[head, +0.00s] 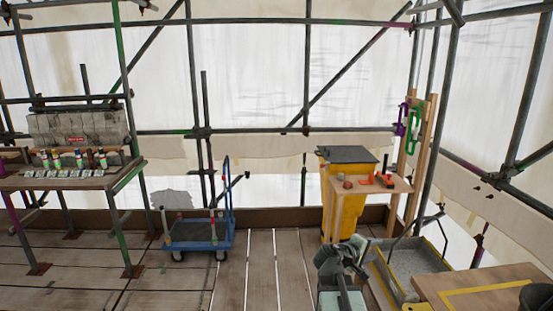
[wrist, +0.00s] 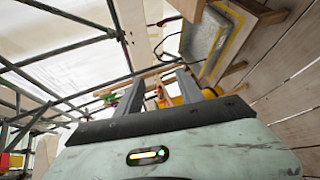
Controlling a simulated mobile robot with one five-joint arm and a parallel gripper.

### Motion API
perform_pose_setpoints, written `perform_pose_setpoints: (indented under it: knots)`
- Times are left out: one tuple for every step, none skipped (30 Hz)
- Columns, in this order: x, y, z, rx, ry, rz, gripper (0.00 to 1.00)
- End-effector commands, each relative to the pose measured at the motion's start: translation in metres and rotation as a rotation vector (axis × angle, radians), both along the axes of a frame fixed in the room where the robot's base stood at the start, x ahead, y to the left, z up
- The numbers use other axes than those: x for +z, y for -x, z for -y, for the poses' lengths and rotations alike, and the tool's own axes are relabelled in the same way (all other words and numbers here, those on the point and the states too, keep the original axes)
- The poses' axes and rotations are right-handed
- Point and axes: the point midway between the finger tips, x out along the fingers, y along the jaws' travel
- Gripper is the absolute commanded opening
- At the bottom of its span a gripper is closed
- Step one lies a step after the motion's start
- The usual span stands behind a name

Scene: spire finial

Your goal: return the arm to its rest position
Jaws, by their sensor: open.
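My arm (head: 342,268) shows at the bottom of the head view, right of the middle, above the plank floor; its upper part is dark and bent. My gripper (wrist: 158,86) shows in the wrist view with its two grey fingers apart. Nothing shows between the fingers except the distant background. The wrist view is tilted, with scaffold poles at left and floor planks at right. I cannot make out the fingertips clearly in the head view.
A yellow bin (head: 346,210) and a small wooden table (head: 392,187) stand beyond my arm. A grey tray (head: 410,262) and a wooden bench (head: 485,288) are close on the right. A blue trolley (head: 198,237) stands left. The plank floor (head: 262,270) between is clear.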

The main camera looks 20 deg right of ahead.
Motion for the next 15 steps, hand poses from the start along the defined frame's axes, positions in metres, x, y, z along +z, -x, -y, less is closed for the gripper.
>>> perform_pose_setpoints:
  knots:
    - [-0.013,-0.015,-0.043,0.027,-0.087,0.018,0.45]
    - [-0.023,-0.02,-0.067,0.035,-0.143,0.026,0.45]
    - [-0.036,-0.026,-0.099,0.043,-0.225,0.034,0.45]
    - [-0.047,-0.028,-0.123,0.046,-0.286,0.036,0.45]
    - [-0.057,-0.029,-0.147,0.047,-0.35,0.034,0.45]
    - [-0.071,-0.029,-0.18,0.045,-0.437,0.028,0.45]
    - [-0.081,-0.027,-0.204,0.041,-0.505,0.021,0.45]
    - [-0.091,-0.024,-0.228,0.033,-0.573,0.009,0.45]
    - [-0.103,-0.018,-0.259,0.019,-0.664,-0.009,0.45]
    - [-0.111,-0.011,-0.28,0.002,-0.731,-0.026,0.45]
    - [-0.119,-0.004,-0.299,-0.017,-0.799,-0.044,0.45]
    - [-0.128,0.007,-0.322,-0.053,-0.889,-0.071,0.45]
    - [-0.134,0.017,-0.336,-0.086,-0.958,-0.091,0.45]
    - [-0.139,0.026,-0.348,-0.12,-1.021,-0.111,0.45]
    - [-0.142,0.036,-0.363,-0.157,-1.089,-0.137,0.45]
